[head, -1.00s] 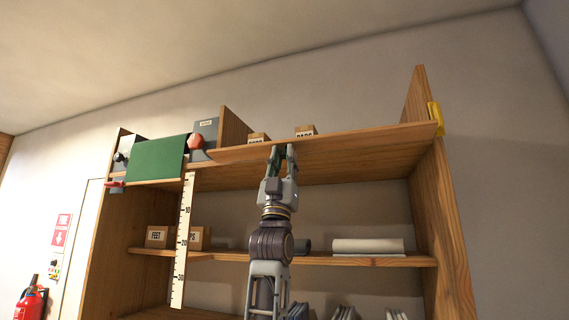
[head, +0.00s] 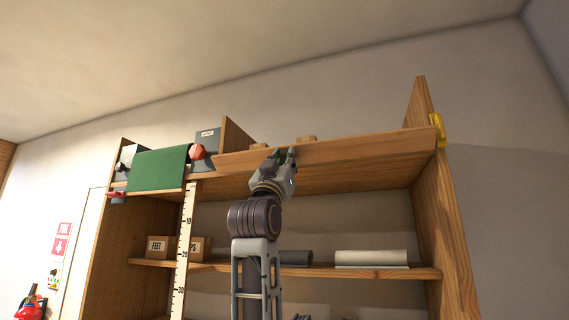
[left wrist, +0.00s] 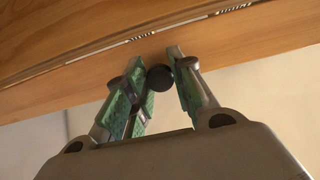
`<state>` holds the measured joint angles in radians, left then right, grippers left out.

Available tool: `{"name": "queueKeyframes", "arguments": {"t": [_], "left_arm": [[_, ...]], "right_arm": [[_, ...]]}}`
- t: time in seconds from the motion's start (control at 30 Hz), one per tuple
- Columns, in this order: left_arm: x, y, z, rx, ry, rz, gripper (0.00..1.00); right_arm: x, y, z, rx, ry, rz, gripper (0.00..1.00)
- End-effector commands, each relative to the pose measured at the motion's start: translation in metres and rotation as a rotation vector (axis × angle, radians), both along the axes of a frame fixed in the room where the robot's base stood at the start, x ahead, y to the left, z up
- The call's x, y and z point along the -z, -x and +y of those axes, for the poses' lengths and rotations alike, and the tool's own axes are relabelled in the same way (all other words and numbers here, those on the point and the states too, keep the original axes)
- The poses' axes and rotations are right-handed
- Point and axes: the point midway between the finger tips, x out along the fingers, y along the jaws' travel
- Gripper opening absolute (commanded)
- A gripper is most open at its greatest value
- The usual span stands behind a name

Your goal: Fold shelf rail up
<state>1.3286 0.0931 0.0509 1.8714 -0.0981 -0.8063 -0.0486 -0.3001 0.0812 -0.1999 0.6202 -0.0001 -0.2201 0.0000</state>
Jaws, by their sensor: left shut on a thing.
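The shelf rail (head: 360,149) is a long wooden board along the front of the top shelf, right of the upright divider. It stands tilted, with its outer face showing. In the left wrist view the wood (left wrist: 235,43) runs across the top, with a dark round knob (left wrist: 159,78) in front of it. My left gripper (head: 283,153) is at the left part of the rail, reaching from below. Its green-padded fingers (left wrist: 157,75) are shut on the knob; the exact contact is partly hidden. My right gripper is not in view.
Small boxes (head: 307,138) stand behind the rail, mostly hidden by it. A yellow piece (head: 438,130) sits at the right upright. The lower shelf holds rolls (head: 371,258).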

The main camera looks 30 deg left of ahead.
Motion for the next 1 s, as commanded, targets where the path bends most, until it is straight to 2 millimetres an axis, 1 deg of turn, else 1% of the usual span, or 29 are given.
{"name": "queueKeyframes", "arguments": {"t": [0.03, 0.53, 1.0], "left_arm": [[-0.004, 0.001, 0.0, 0.001, 0.005, 0.017, 0.01], [-0.018, 0.002, 0.0, 0.0, 0.059, 0.238, 0.01], [-0.031, -0.002, 0.001, 0.001, 0.113, 0.468, 0.01]], "right_arm": [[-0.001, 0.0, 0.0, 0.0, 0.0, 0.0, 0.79], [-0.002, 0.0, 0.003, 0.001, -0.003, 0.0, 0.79], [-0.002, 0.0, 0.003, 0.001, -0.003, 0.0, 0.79]]}}
